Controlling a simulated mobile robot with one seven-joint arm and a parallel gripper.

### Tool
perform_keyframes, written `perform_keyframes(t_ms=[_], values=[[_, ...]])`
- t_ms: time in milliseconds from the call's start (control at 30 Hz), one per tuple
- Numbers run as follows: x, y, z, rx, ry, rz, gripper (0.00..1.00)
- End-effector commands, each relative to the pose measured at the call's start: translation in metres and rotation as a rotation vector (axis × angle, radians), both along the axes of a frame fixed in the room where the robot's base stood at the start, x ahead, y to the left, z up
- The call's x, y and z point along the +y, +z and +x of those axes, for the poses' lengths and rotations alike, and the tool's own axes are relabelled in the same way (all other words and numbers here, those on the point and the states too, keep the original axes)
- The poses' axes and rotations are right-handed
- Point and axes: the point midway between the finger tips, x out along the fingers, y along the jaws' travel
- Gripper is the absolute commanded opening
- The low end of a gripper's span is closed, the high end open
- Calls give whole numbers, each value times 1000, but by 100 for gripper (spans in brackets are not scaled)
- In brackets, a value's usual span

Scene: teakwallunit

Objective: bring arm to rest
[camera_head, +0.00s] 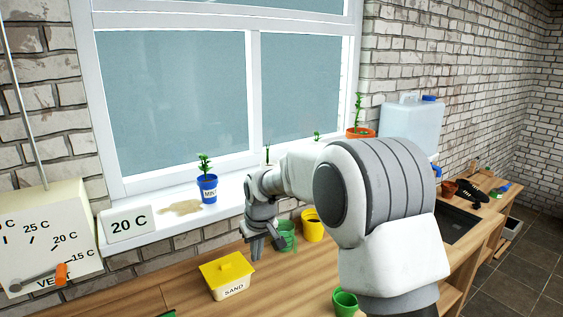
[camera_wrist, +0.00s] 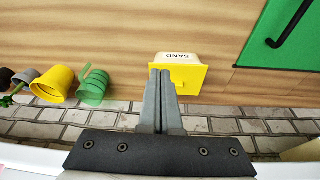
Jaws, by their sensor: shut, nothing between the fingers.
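My gripper (camera_head: 256,246) hangs over the wooden bench (camera_head: 185,290), beside the window sill. In the wrist view its two fingers (camera_wrist: 162,76) are together with nothing between them. My arm reaches across the head view from the lower right. The yellow SAND box (camera_head: 228,275) stands on the bench, below and left of the gripper in the head view. In the wrist view the box (camera_wrist: 190,78) lies beyond the fingertips, which overlap its edge in the picture. A green coiled item (camera_head: 286,236) stands just right of the gripper.
A yellow pot (camera_head: 312,225) and a green pot (camera_head: 344,302) stand on the bench near my arm. A blue MINT pot (camera_head: 208,188) and a 20 C sign (camera_head: 128,224) are on the sill. A vent dial box (camera_head: 50,240) is at left. Bench left of the SAND box is fairly clear.

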Motion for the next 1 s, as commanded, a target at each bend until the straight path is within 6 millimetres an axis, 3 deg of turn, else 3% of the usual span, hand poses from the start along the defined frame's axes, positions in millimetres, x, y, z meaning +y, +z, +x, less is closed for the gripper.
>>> perform_keyframes(t_ms=[33,200,500,733,1000], values=[[-14,21,-9,-15,-21,0,0],[-54,70,-45,-44,-90,-1,0],[-118,131,-126,-95,-218,7,0],[-158,153,-197,-132,-318,24,0],[-191,151,-279,-171,-433,55,0]])
